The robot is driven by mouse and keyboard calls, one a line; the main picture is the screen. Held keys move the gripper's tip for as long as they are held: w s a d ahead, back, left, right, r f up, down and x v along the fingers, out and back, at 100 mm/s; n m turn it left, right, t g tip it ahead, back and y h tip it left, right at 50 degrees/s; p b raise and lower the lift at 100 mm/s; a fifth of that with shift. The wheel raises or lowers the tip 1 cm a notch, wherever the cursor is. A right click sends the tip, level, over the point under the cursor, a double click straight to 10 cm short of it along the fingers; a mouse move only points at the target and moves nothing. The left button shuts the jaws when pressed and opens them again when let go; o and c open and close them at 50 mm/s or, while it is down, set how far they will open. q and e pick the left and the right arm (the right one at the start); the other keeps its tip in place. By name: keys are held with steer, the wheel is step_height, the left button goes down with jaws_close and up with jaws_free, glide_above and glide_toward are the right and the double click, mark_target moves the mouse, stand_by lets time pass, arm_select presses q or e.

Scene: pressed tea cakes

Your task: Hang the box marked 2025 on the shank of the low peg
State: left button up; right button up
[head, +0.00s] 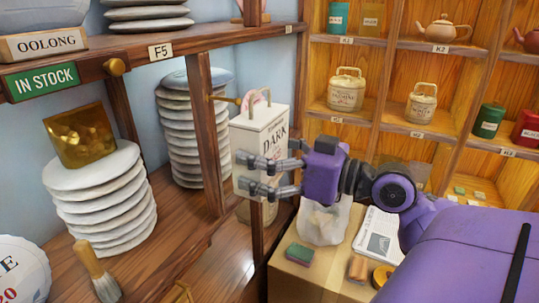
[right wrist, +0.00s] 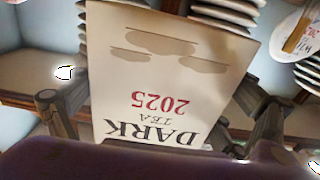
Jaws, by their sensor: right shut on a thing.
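The white box (head: 273,120) marked DARK stands upright in my right gripper (head: 243,172). In the right wrist view the box (right wrist: 172,75) reads DARK TEA 2025 upside down. The right gripper's fingers are shut on the box from the right, across its lower half. A pink loop handle (head: 258,97) rises from its lid. A brass peg (head: 224,99) sticks out from the wooden post, just left of the loop. Its end is close to the loop; I cannot tell whether the loop is around it. Another brass peg (head: 116,67) sits on the shelf edge, upper left. My left gripper is out of view.
Stacks of pale tea cakes (head: 100,190) stand on the left shelf, with a brush (head: 96,270) in front. A dark wooden post (head: 208,150) is left of the box. Below right, a carton (head: 300,283) bears a green sponge (head: 299,254) and papers (head: 376,238).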

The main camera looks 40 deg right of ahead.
steer(key=shift+x, duration=1.1)
steer(key=w, duration=0.1)
steer(key=w+a, duration=0.1)
steer(key=w+f, duration=0.1)
steer(key=w, duration=0.1)
steer(key=shift+a+f, duration=0.1)
steer(key=shift+a, duration=0.25)
steer(key=shift+w+f, duration=0.15)
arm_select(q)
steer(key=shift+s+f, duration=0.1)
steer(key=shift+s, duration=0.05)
arm_select(e)
steer(key=shift+a, duration=0.1)
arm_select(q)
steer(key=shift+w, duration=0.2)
arm_select(e)
steer(key=o, duration=1.1)
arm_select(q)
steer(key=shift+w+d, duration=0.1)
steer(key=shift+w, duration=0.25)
arm_select(e)
steer(key=shift+o, duration=0.4)
